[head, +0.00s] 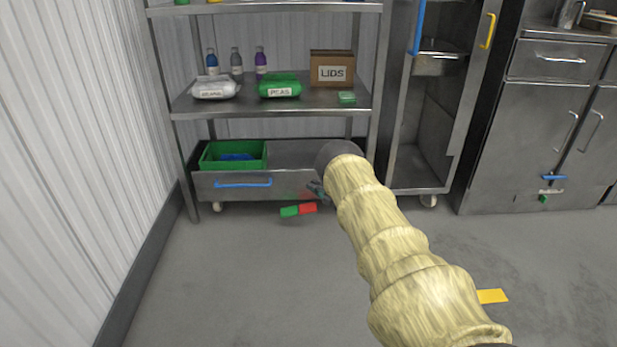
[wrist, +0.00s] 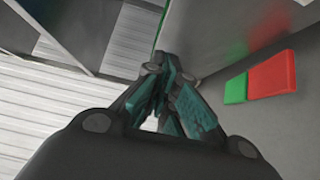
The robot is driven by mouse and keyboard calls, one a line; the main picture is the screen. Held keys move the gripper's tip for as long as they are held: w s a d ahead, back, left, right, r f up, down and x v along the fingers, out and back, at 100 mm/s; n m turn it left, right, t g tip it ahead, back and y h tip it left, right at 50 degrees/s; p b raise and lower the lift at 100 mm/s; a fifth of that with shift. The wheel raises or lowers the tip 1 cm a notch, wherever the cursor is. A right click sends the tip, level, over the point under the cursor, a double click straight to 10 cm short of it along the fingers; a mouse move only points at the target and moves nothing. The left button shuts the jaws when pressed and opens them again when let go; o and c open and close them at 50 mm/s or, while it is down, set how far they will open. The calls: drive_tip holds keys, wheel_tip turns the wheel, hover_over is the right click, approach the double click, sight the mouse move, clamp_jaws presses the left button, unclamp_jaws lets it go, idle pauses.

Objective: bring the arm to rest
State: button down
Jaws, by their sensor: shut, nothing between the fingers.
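My arm reaches forward from the lower right in the head view, in a wrinkled cream-coloured cover. My gripper (head: 317,188) shows only in part at its far end, in front of the lower drawer of the steel shelf unit. In the wrist view my gripper (wrist: 168,72) has its dark fingers with teal pads brought together at the tips, with nothing between them. A green and red block (head: 299,210) lies on the floor below and beside the gripper. It also shows at the right in the wrist view (wrist: 262,78), apart from the fingers.
The steel shelf unit (head: 190,105) holds bottles, bags and a LIDS box (head: 331,70). Its lower drawer (head: 205,187) has a blue handle and a green bin (head: 258,158). An open steel cabinet (head: 420,178) stands to the right. A yellow marker (head: 492,296) lies on the floor. Floor at left front is clear.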

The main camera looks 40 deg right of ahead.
drive_tip(key=shift+s+d+p, duration=0.2)
drive_tip(key=shift+s+p, duration=0.25)
drive_tip(key=shift+s, duration=0.95)
drive_tip(key=shift+s+d+p, duration=0.15)
drive_tip(key=shift+s+p, duration=0.25)
drive_tip(key=shift+s, duration=0.95)
